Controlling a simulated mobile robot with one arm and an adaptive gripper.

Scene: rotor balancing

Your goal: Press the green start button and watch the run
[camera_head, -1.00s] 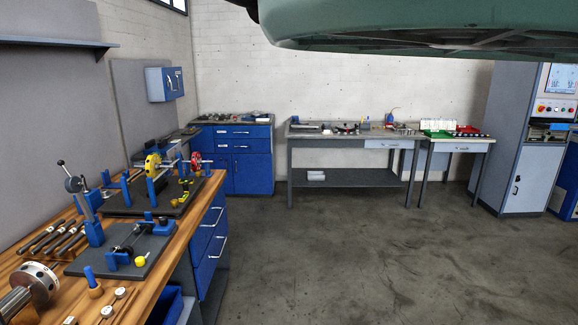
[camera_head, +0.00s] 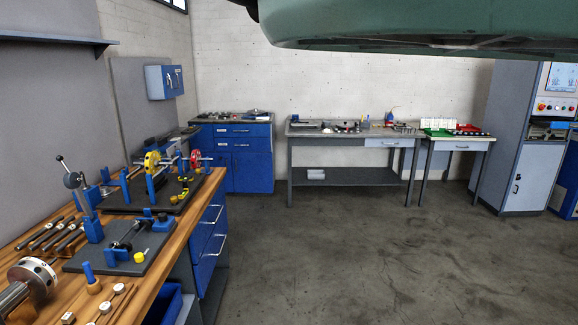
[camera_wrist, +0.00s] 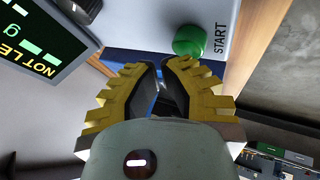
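The green start button (camera_wrist: 189,41) is a round knob on a pale grey panel at the top of the wrist view, with the word START beside it. My gripper (camera_wrist: 164,66) has yellow ribbed fingers with dark pads; the tips are together, with only a sliver between them, and hold nothing visible. The tips lie just below the button in the picture; I cannot tell whether they touch it. In the head view, yellow (camera_head: 152,161) and red (camera_head: 196,158) discs stand on the bench.
A dark knob (camera_wrist: 84,8) sits at the top of the wrist view. In the head view, the wooden bench (camera_head: 135,296) at left holds tools and fixtures. A grey table (camera_head: 345,178) and a cabinet (camera_head: 527,178) stand at the back. The floor between is clear.

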